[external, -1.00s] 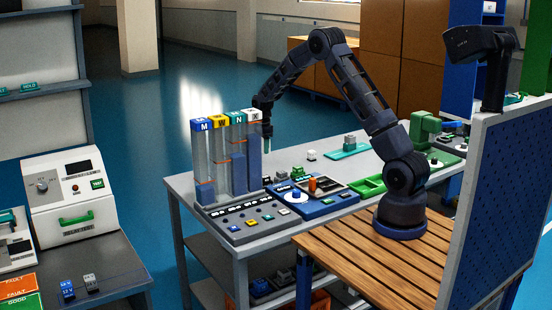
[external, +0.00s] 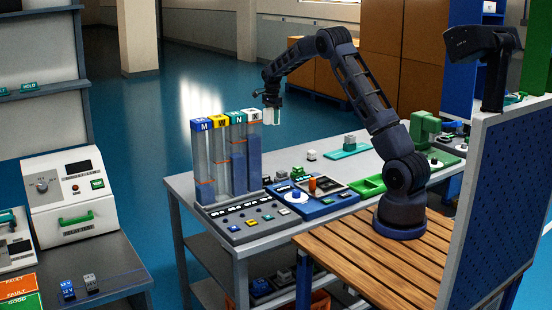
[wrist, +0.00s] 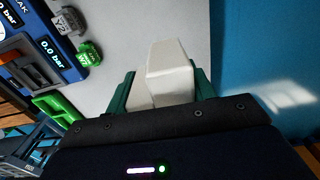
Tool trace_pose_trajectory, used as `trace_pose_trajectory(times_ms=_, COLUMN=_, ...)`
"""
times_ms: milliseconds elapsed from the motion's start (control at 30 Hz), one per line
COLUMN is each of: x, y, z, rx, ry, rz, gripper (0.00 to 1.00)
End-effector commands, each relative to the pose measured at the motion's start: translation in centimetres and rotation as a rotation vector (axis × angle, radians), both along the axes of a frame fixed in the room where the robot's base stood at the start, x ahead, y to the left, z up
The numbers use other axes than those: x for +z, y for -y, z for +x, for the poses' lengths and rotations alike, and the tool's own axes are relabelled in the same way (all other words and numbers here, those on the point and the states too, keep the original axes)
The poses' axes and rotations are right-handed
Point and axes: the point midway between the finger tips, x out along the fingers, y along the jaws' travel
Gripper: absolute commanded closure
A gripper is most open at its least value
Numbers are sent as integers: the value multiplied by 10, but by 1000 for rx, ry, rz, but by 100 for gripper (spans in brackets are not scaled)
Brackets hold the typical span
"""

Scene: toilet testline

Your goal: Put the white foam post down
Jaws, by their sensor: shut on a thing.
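The white foam post (wrist: 168,72) is a pale block with bevelled faces, held between the green fingers of my gripper (wrist: 162,92) in the wrist view. My gripper is shut on it. In the external view my gripper (external: 272,114) hangs above the far side of the grey workbench (external: 330,146), just right of the tops of the labelled columns. The post shows there as a small white patch (external: 267,116) at the fingers. It is in the air, and its lower end is hard to make out.
Tall clear columns (external: 205,160) stand at the bench's left end, close beside my gripper. A blue panel (external: 305,200), a green tray (external: 368,186), a small white block (external: 312,155) and a teal plate (external: 347,151) lie on the bench. Grey top between them is bare.

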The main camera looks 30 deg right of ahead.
Motion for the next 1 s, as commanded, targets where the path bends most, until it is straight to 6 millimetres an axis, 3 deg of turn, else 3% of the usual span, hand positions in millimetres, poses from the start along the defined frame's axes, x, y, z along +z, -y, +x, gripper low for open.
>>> trace_pose_trajectory(times_ms=100, x=0, y=20, z=11, rx=17, ry=0, rz=0, gripper=67)
trace_pose_trajectory(times_ms=267, x=-14, y=26, z=14, rx=28, ry=-3, rz=1, gripper=67)
trace_pose_trajectory(times_ms=800, x=-129, y=26, z=14, rx=28, ry=-3, rz=1, gripper=67)
trace_pose_trajectory(times_ms=1000, x=-153, y=26, z=14, rx=28, ry=0, rz=1, gripper=67)
